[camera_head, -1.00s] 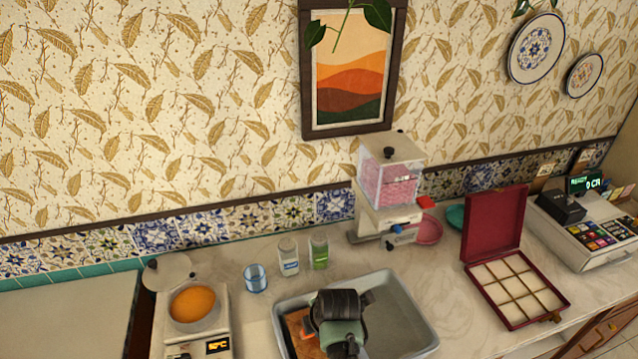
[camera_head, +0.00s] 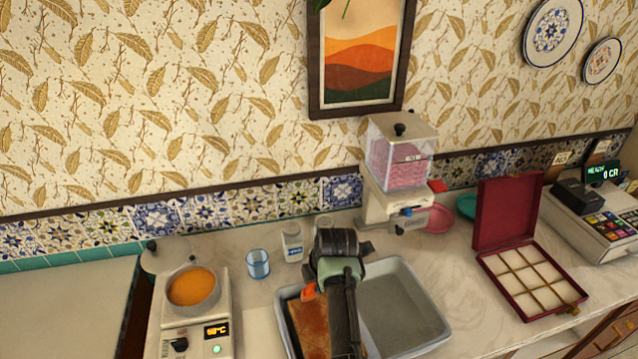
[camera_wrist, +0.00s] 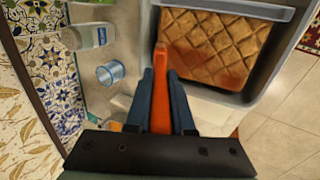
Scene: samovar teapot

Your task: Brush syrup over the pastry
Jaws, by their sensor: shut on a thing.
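The pastry (camera_wrist: 215,50) is a golden-brown slab scored in diamonds, lying in the grey tray (camera_wrist: 240,8). In the head view the pastry (camera_head: 310,325) fills the tray's left part, partly hidden by my arm. My gripper (camera_wrist: 162,78) is shut on an orange brush (camera_wrist: 161,95), whose orange part (camera_head: 307,290) also shows in the head view. The brush's far end lies over the pastry's left edge in the wrist view; whether it touches cannot be told. Orange syrup (camera_head: 192,287) fills an open pot on a hot plate (camera_head: 190,328) at the left.
A pink-filled dispenser (camera_head: 400,165), an open compartment box (camera_head: 530,280) and a cash register (camera_head: 600,225) stand to the right.

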